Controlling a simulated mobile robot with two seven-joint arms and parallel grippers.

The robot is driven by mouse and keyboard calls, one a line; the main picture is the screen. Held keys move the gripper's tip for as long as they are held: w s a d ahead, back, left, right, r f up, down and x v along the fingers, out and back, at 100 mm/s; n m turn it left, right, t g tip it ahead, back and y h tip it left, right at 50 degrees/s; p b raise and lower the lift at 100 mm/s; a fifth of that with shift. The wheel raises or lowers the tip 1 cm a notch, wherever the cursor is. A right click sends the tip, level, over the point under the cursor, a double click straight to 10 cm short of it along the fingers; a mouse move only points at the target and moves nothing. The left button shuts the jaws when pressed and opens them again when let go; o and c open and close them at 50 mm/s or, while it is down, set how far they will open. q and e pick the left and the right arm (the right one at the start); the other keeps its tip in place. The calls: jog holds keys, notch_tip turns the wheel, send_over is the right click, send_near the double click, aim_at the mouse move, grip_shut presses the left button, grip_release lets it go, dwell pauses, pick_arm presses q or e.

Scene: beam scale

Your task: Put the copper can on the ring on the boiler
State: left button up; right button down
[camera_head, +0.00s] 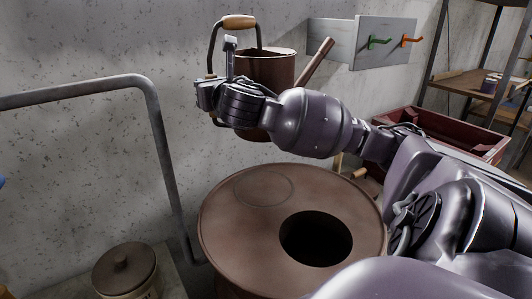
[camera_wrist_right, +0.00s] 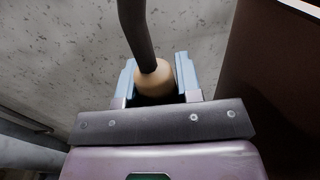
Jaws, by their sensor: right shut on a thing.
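The copper can (camera_head: 277,69) is a dark brown cylinder with a slanted spout (camera_head: 318,60) and an arched handle with a wooden grip (camera_head: 238,21) on top. My right gripper (camera_head: 207,96) is shut on a side handle of the can; its fingers close around a wooden grip (camera_wrist_right: 153,79) in the wrist view. The can is upright in the air, partly hidden by my wrist. It also shows in the wrist view (camera_wrist_right: 275,75). The boiler (camera_head: 225,235) is a brown drum. The thin ring (camera_head: 263,188) on its top is empty, beside a dark round hole (camera_head: 316,238). My left gripper is not in view.
A grey pipe rail (camera_head: 160,130) stands left of the boiler. A lidded pot (camera_head: 124,270) stands at bottom left. A board with green and orange hooks (camera_head: 385,42) is on the wall. A dark red crate (camera_head: 440,130) and shelves (camera_head: 465,82) are at right.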

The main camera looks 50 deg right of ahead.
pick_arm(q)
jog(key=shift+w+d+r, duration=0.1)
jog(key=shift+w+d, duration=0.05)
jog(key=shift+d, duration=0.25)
pick_arm(e)
notch_tip(320, 180, down, 20)
jog(key=shift+w+d+r, duration=0.15)
jog(key=shift+w+d, duration=0.05)
jog(key=shift+d, duration=0.2)
dwell(0.5)
jog(key=c, duration=0.8)
grip_release()
jog(key=shift+f, duration=0.2)
pick_arm(q)
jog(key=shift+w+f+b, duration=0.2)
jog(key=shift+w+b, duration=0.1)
jog(key=shift+b, duration=0.2)
pick_arm(e)
jog(key=v, duration=1.2)
jog(key=shift+a+r, duration=0.1)
jog(key=shift+r, duration=0.05)
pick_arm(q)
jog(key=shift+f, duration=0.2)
